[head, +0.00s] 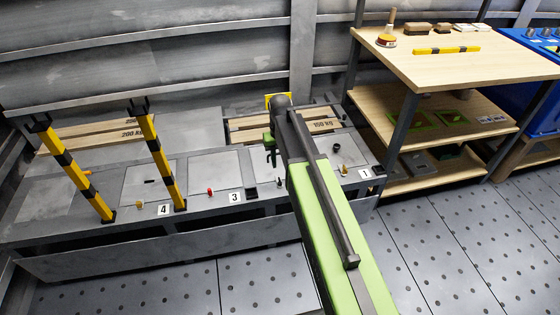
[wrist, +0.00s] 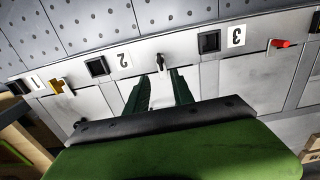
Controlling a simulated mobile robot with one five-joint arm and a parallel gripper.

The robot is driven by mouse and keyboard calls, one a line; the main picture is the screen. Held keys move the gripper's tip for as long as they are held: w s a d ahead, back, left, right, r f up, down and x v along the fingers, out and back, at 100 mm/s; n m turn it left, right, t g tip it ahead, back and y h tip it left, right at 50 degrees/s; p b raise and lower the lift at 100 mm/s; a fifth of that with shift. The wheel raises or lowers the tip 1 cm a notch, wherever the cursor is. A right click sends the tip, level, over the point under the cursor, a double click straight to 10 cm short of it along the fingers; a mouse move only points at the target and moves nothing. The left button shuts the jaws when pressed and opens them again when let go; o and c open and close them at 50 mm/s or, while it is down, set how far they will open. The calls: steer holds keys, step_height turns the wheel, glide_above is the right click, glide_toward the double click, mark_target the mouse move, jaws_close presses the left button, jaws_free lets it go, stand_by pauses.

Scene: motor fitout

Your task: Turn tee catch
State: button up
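My gripper (wrist: 160,74) is open, its two dark green fingers apart with nothing visible between them. In the wrist view a small dark catch (wrist: 161,62) stands just beyond the fingertips, roughly in line with the gap, between labels 2 and 3. A yellow, roughly tee-shaped catch (wrist: 60,85) is to the left, by label 1. A red catch (wrist: 283,43) is to the right, by label 3. In the head view my gripper (head: 270,150) hangs over the grey bench, partly hidden by my arm. The yellow catch (head: 344,169) and red catch (head: 210,191) show there too.
The grey bench (head: 60,232) carries several lidded panels. Two yellow-black posts (head: 75,172) (head: 163,165) rise at left. Wooden bars (head: 95,133) lie behind the panels. A wooden shelf unit (head: 470,68) stands at right. The perforated floor (head: 430,240) in front is clear.

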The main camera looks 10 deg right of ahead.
step_height(320, 180, up, 8)
steer(key=p, duration=0.6)
steer(key=s, duration=1.6)
step_height(320, 180, up, 21)
steer(key=w+p, duration=0.1)
steer(key=p, duration=2)
steer(key=shift+a+r+p, duration=0.2)
steer(key=shift+a+p, duration=0.1)
steer(key=shift+a, duration=0.05)
